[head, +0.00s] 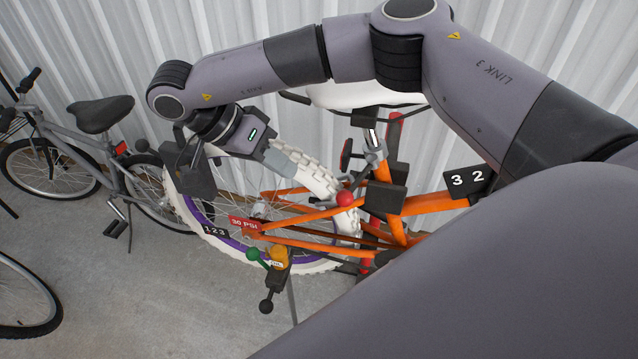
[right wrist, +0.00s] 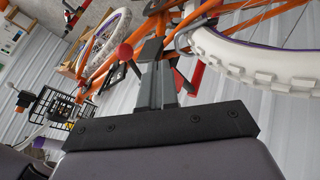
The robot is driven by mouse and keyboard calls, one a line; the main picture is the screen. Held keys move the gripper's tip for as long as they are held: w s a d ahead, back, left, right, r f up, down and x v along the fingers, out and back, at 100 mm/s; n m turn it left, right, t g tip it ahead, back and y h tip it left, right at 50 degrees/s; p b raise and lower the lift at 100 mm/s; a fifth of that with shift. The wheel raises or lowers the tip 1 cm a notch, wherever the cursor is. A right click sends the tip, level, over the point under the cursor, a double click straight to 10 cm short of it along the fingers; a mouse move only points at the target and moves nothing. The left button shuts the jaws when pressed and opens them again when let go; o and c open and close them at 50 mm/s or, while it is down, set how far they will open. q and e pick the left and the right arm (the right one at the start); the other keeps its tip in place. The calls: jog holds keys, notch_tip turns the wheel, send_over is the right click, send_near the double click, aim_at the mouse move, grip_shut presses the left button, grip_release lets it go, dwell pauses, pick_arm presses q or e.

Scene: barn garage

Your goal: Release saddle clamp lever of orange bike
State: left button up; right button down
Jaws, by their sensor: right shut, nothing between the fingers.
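The orange bike (head: 425,204) stands by the wall with a white saddle (head: 365,95) on a silver seatpost. A grey clamp (head: 375,155) is around the post at the orange frame. A red ball knob (head: 345,199) sits lower, beside a black block (head: 385,199); I cannot tell whether it belongs to the clamp lever. My right gripper (head: 300,168) reaches in from the left above the white rear tire, shut and empty. In the right wrist view, its fingers (right wrist: 156,82) are together and the red knob (right wrist: 124,52) shows just left of their tips. My left gripper is not in view.
The white tire (right wrist: 250,62) and orange frame tubes are close around my right gripper. A grey bike (head: 100,140) stands at left, with another wheel (head: 25,300) below it. A corrugated wall (head: 270,20) is behind. Concrete floor (head: 150,270) is free at lower left.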

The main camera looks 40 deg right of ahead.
aim_at(358, 182)
jog(key=s+d+f+p, duration=0.1)
jog(key=s+d+f, duration=0.2)
jog(key=s+d, duration=0.1)
jog(key=shift+s+d+f, duration=0.25)
jog(key=shift+s, duration=0.2)
dwell(0.3)
